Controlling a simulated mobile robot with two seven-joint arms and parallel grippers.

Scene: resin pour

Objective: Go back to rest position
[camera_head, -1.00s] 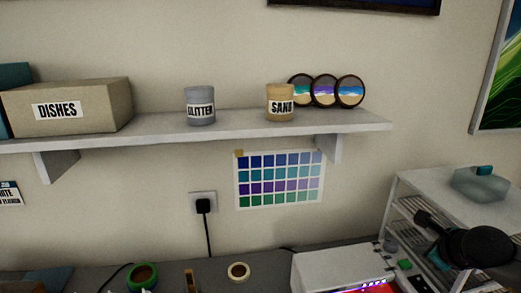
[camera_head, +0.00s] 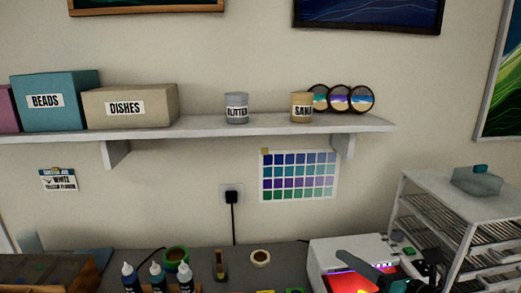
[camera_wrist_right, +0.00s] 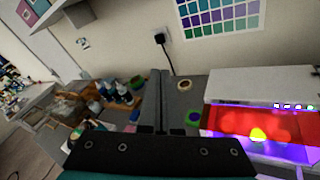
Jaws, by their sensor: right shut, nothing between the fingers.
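My right gripper (camera_head: 345,256) shows at the lower right of the head view, in front of the white box with the red-purple glow (camera_head: 325,252). In the right wrist view its two dark fingers (camera_wrist_right: 160,75) stand side by side, shut with nothing between them. The glowing box (camera_wrist_right: 260,85) is to the right of the fingers there, with a small bright yellow shape inside. My left gripper is not in either view.
A shelf (camera_head: 210,130) holds boxes, a glitter jar (camera_head: 236,108), a sand jar (camera_head: 302,107) and round coasters. Bottles (camera_head: 157,278) and tape rolls (camera_head: 260,257) stand on the dark bench. A wire rack (camera_head: 450,225) is at the right.

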